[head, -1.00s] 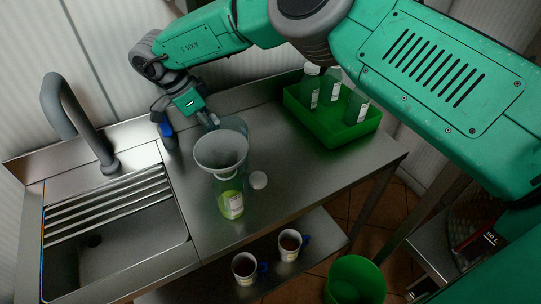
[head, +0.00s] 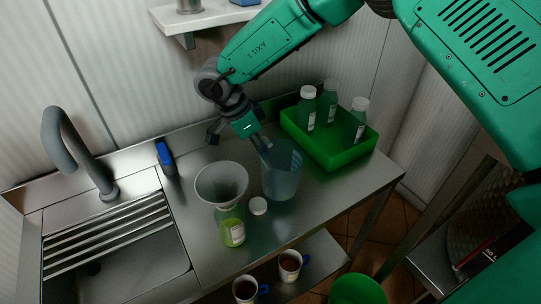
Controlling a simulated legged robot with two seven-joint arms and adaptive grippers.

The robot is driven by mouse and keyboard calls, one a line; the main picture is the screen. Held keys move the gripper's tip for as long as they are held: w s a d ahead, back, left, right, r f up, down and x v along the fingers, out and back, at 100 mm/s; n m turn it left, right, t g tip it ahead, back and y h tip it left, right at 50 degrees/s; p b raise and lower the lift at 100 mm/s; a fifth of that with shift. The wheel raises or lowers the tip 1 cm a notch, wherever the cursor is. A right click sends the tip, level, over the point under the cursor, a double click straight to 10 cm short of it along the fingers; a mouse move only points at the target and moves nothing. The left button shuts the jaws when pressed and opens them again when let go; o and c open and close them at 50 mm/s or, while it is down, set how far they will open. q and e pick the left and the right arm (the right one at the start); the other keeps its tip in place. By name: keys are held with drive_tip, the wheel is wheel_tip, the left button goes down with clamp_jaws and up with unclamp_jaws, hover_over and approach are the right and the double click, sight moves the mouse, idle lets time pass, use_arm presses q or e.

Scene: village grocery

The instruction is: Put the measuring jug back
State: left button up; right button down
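The measuring jug (head: 281,172) is translucent blue and appears to stand upright on the steel counter, right of the funnel and bottle. My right gripper (head: 239,137) is above and left of the jug, at the back. Its fingers are spread apart; the right finger is close to the jug's rim, and I cannot tell whether it touches. A grey funnel (head: 221,182) sits in the neck of a bottle with green liquid (head: 231,226). A white cap (head: 258,206) lies beside the bottle. My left gripper is not in view.
A green tray (head: 345,158) with 3 bottles stands at the back right. A blue-handled item (head: 165,155) is at the back left, near the sink (head: 110,270) and tap (head: 72,150). Two mugs (head: 290,264) stand on a lower shelf. A small wall shelf (head: 205,20) is above.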

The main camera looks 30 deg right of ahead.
sight(271, 159)
drive_tip(key=shift+s+d, duration=0.2)
drive_tip(key=shift+d, duration=0.3)
drive_tip(key=shift+s+d, duration=0.15)
drive_tip(key=shift+d, duration=0.35)
wheel_tip(271, 159, down, 3)
drive_tip(key=shift+s+d+f, duration=0.1)
drive_tip(key=shift+d+f, duration=0.05)
drive_tip(key=shift+f, duration=0.15)
drive_tip(key=shift+f, duration=0.1)
drive_tip(key=c, duration=1.6)
unclamp_jaws()
drive_tip(key=shift+o, duration=0.2)
